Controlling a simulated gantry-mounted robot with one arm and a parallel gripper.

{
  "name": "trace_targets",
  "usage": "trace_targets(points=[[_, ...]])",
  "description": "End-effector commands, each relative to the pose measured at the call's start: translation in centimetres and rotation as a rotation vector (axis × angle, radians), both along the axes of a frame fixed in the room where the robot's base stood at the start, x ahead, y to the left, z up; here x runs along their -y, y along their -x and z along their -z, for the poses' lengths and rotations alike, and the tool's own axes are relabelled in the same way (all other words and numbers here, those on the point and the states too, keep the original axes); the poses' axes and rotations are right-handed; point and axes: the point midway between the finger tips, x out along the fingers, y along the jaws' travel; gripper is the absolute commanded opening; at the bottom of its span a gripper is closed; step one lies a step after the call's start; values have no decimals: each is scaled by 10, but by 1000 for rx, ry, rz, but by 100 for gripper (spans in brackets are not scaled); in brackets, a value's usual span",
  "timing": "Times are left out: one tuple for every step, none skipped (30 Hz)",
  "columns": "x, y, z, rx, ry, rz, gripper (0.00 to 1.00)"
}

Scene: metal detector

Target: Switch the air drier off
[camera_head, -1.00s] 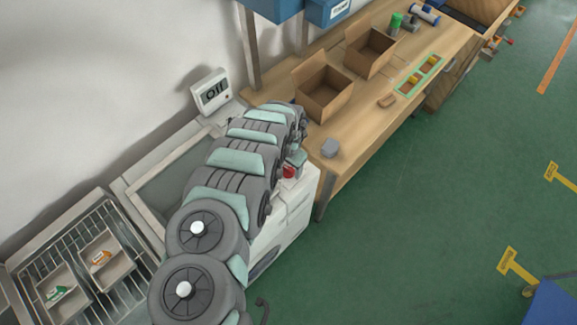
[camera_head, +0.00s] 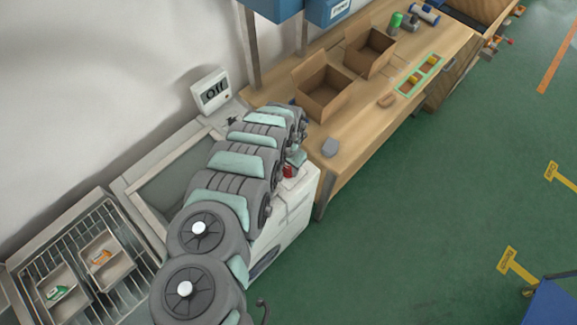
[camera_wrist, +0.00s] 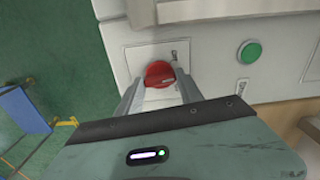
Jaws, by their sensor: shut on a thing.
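The white machine (camera_head: 283,235) stands left of the wooden bench, and a red rotary knob (camera_head: 288,171) shows on it beside my arm. In the wrist view the red knob (camera_wrist: 159,73) sits on a light panel plate with small marks at its upper right. My gripper (camera_wrist: 158,80) has one finger on each side of the knob and is shut on it. My arm hides much of the machine and my gripper in the head view.
A green button (camera_wrist: 249,52) is on the panel right of the knob. The wooden bench (camera_head: 352,140) holds open cardboard boxes (camera_head: 322,97) and a grey block (camera_head: 330,147). A wire rack (camera_head: 85,225) with small trays is at lower left.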

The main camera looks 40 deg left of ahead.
Motion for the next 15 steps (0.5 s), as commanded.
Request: trace_targets(points=[[0, 0, 0, 0, 0, 0, 17], [0, 0, 0, 0, 0, 0, 15], [0, 0, 0, 0, 0, 0, 11], [0, 0, 0, 0, 0, 0, 9], [0, 0, 0, 0, 0, 0, 7], [0, 0, 0, 0, 0, 0, 3], [0, 0, 0, 0, 0, 0, 3], [0, 0, 0, 0, 0, -1, 3], [0, 0, 0, 0, 0, -2, 3], [0, 0, 0, 0, 0, -4, 3], [0, 0, 0, 0, 0, -6, 3], [0, 0, 0, 0, 0, -12, 3], [0, 0, 0, 0, 0, -18, 3], [1, 0, 0, 0, 0, -27, 3], [1, 0, 0, 0, 1, -40, 3]])
